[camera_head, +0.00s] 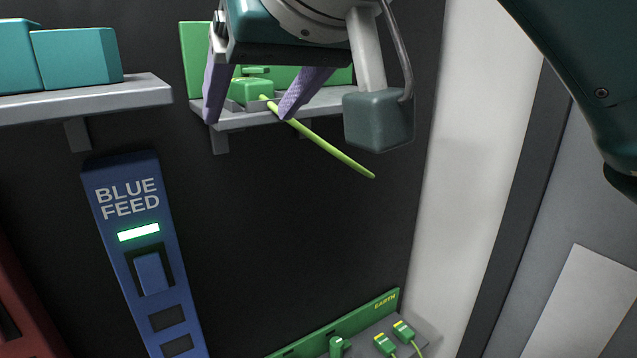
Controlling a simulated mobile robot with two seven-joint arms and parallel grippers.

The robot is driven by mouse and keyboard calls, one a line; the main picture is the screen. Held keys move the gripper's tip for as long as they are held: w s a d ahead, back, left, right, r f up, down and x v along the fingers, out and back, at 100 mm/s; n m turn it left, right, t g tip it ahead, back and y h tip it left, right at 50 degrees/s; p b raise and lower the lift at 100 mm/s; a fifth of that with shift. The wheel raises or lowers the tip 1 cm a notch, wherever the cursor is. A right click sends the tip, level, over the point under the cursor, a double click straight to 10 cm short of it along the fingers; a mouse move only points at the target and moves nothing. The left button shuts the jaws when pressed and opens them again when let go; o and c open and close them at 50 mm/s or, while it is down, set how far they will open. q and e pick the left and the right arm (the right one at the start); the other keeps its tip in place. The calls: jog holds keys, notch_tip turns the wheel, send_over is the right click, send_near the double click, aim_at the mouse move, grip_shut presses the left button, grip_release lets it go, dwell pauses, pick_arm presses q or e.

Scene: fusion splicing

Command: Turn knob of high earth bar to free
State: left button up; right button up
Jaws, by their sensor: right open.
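The high earth bar is a grey ledge (240,122) with a green back panel (194,55) at the top middle. On it sits a green block (250,92) with a small flat green knob (255,70) on top. A yellow-green cable (330,152) runs from the block down to the right, its end hanging free. My right gripper (248,118) is open, its two purple fingers on either side of the block and knob. I cannot tell whether the fingers touch them. The gripper body hides part of the back panel. My left gripper is not in view.
A lower green bar marked EARTH (385,301) with green plugs (404,331) is at the bottom. A blue BLUE FEED unit (145,250) stands at left, below a grey shelf (90,98) with teal blocks (75,57). The dark wall between is clear.

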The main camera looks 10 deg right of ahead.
jog(key=s+d+f+g+p, duration=0.1)
jog(key=s+d+f+p, duration=0.2)
jog(key=s, duration=0.3)
jog(key=s+d+f+g+h+p, duration=0.1)
jog(key=s+d+f+g+p, duration=0.1)
jog(key=s, duration=0.5)
jog(key=shift+s+d+f+m+g+p, duration=0.3)
jog(key=shift+d+f+p, duration=0.5)
jog(key=shift+f+p, duration=0.6)
jog(key=shift+w+f, duration=0.1)
jog(key=shift+w, duration=0.05)
